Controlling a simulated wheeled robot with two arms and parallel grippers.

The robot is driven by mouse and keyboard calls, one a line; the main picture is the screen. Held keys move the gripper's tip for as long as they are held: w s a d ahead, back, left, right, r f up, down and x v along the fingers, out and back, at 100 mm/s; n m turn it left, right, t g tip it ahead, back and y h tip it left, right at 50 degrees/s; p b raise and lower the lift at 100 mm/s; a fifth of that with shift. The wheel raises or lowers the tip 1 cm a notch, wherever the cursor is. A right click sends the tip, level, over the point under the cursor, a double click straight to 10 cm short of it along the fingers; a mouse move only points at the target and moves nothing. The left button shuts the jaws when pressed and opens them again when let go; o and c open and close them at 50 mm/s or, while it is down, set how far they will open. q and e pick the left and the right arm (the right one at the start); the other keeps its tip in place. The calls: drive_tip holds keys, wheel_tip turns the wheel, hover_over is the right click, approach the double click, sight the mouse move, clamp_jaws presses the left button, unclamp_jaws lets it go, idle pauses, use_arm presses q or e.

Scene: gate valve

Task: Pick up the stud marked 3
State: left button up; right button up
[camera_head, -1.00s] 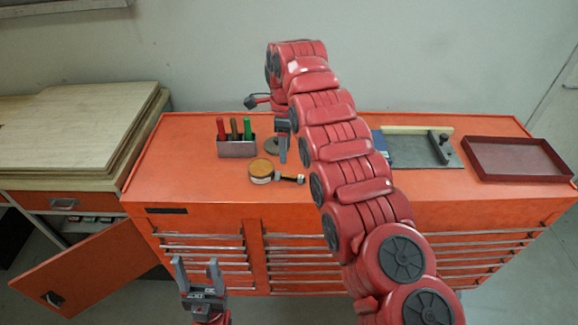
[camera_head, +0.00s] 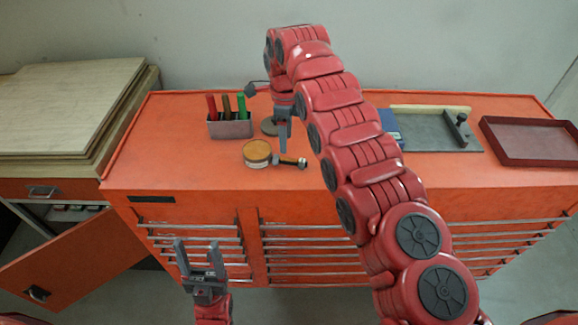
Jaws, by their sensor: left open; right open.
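No stud with a readable 3 shows in the head view. A short dark piece with a pale metallic end (camera_head: 290,161) lies on the orange cabinet top beside a round tin with a tan lid (camera_head: 257,147); I cannot tell if it is a stud, and no mark is legible. My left gripper (camera_head: 200,247) is open and empty, fingers up, in front of the cabinet drawers. My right arm hides part of the cabinet top.
A grey holder (camera_head: 230,130) with red, brown and green handles stands left of the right gripper. A grey disc (camera_head: 269,127) lies behind the tin. At right are a grey plate fixture (camera_head: 440,136) and an empty dark red tray (camera_head: 530,155).

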sight(289, 160)
drive_tip(key=shift+s+f+p, duration=0.1)
drive_tip(key=shift+f+p, duration=0.2)
drive_tip(key=shift+f, duration=0.95)
drive_tip(key=shift+d+f+p, duration=0.1)
drive_tip(key=shift+f+p, duration=0.2)
drive_tip(key=shift+p, duration=0.2)
drive_tip(key=shift+d+f+p, duration=0.2)
drive_tip(key=shift+f+p, duration=0.3)
drive_tip(key=shift+p, duration=0.05)
drive_tip(key=shift+d+f+p, duration=0.15)
drive_tip(key=shift+f+p, duration=0.35)
wheel_tip(289, 160, down, 3)
drive_tip(key=shift+r, duration=0.2)
drive_tip(key=shift+f, duration=0.15)
clamp_jaws()
